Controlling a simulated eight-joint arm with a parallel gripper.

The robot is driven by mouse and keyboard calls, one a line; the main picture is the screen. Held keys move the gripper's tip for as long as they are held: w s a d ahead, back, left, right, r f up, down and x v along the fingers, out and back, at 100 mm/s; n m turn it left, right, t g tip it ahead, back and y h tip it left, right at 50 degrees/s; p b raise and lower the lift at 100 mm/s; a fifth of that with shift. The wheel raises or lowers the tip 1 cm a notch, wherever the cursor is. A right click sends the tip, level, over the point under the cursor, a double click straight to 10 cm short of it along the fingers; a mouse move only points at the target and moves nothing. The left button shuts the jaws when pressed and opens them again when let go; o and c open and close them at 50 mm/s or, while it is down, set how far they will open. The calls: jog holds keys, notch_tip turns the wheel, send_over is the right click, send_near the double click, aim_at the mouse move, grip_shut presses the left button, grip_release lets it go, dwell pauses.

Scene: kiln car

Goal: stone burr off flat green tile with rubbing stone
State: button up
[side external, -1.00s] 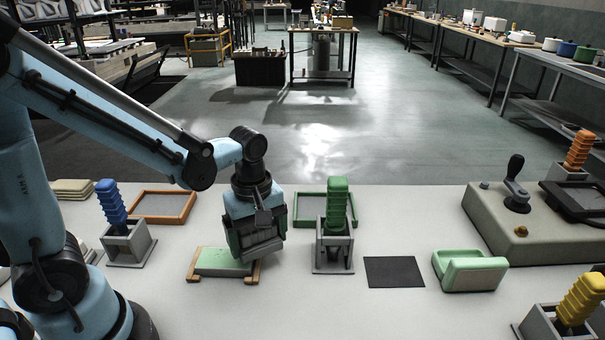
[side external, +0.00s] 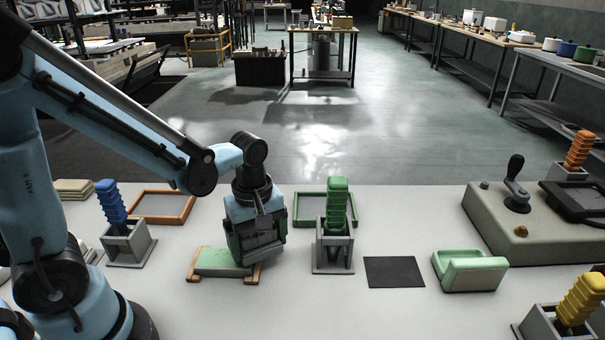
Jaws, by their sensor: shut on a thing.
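The flat green tile (side external: 218,261) lies on a wooden rest (side external: 195,264) at the left middle of the table. Its right part is hidden by my gripper. My gripper (side external: 259,246) points down over the tile's right end. It is shut on a dark grey block, which looks like the rubbing stone (side external: 262,251). The stone is low at the tile's right end; I cannot tell whether it touches the tile. The burr cannot be made out.
A green-handled tool (side external: 337,204) stands in a grey holder (side external: 333,257) just right of my gripper. A blue-handled tool (side external: 110,204) stands at left. Behind are orange (side external: 164,220) and green (side external: 309,194) framed trays. A black mat (side external: 393,272) and green L-shaped piece (side external: 473,274) lie right.

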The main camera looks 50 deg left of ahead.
aim_at(214, 254)
jog(key=shift+f, duration=0.4)
dwell(0.6)
jog(key=shift+s+a, duration=1.6)
jog(key=shift+s, duration=0.05)
jog(key=shift+s+a, duration=1.6)
jog(key=shift+a, duration=0.05)
jog(key=shift+s+a, duration=1.6)
